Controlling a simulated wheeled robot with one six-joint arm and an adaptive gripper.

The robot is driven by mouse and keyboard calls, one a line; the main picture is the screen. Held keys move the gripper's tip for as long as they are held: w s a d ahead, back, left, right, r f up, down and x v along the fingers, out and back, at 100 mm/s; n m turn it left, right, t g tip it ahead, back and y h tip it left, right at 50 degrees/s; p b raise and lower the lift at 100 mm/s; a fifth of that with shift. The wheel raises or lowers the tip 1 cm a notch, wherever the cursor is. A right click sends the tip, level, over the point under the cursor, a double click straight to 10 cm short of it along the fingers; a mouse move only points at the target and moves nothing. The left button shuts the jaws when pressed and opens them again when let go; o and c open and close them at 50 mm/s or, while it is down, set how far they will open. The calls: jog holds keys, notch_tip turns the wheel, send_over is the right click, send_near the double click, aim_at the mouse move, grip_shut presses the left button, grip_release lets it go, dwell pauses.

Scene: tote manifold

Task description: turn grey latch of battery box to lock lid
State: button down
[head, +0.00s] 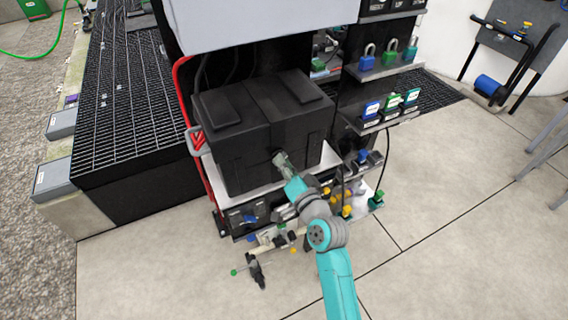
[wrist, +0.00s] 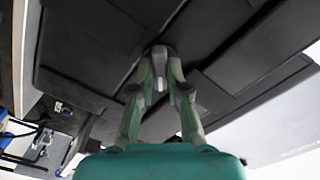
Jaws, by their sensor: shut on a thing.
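The black battery box (head: 240,150) sits on a light shelf of the cart, with its lid (head: 262,100) down on top. My gripper (head: 279,158) reaches the middle of the box's front face, just below the lid. In the wrist view my gripper (wrist: 160,75) has its two fingers closed around the small grey latch (wrist: 160,53), which shows between and above the fingertips. In the head view the fingers mostly hide the latch. The box's dark face (wrist: 95,50) fills much of the wrist view.
Padlocks (head: 390,55) and tags (head: 390,104) stand on small shelves to the right of the box. A red frame (head: 185,110) with a grey handle is at its left. Several small items crowd the lower shelf (head: 345,205) near my arm.

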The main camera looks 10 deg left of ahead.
jog(key=shift+f+n, duration=0.1)
jog(key=shift+n, duration=4.9)
jog(key=c, duration=1.1)
grip_release()
jog(key=shift+c, duration=0.2)
jog(key=v, duration=1.2)
